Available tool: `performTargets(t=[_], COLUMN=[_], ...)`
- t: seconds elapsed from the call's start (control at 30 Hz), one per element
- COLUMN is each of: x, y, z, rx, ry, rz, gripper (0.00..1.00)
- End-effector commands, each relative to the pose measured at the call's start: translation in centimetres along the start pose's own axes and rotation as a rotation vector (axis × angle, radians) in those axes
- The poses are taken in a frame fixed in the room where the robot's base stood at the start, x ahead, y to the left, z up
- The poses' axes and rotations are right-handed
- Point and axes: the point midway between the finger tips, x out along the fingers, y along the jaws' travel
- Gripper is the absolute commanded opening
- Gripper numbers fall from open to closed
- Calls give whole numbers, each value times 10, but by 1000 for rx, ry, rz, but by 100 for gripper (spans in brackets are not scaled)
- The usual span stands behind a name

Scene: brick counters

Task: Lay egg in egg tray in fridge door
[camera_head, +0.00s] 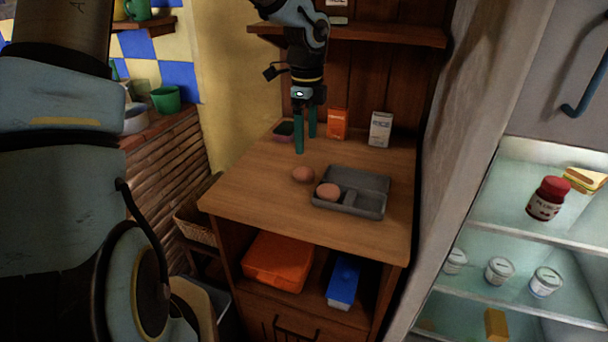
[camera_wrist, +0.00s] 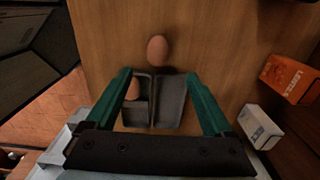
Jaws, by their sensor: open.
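A brown egg (camera_head: 303,174) lies on the wooden counter, just left of a grey compartment tray (camera_head: 372,198). A second brown egg (camera_head: 328,191) sits in the tray's left compartment. My gripper (camera_head: 306,143) is open and empty, pointing down above the counter, behind the loose egg. In the wrist view, the loose egg (camera_wrist: 157,50) shows between and beyond the green fingertips (camera_wrist: 159,75). The tray (camera_wrist: 168,100) and its egg (camera_wrist: 132,90) lie below it in that picture. The fridge interior (camera_head: 515,225) stands open at the right. No egg tray in a fridge door can be made out.
An orange carton (camera_head: 337,123) and a white carton (camera_head: 380,129) stand at the counter's back. A wooden shelf (camera_head: 385,35) runs above. The fridge shelves hold a red-lidded jar (camera_head: 547,199), a sandwich and several white tubs. The counter's front left is clear.

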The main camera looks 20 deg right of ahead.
Motion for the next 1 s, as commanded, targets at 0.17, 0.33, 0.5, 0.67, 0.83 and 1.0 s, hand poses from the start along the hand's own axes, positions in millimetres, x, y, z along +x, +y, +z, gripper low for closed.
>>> performTargets(t=[0.17,0.33,0.5,0.67,0.83,1.0], x=[28,40,58,82,92,92], y=[2,2,4,4,4,4], z=[0,0,2,4,4,4], rx=[-1,-4,-5,-4,-5,-5], ry=[0,0,2,0,0,-1], rz=[4,2,6,4,1,1], gripper=[87,87,87,87,87,87])
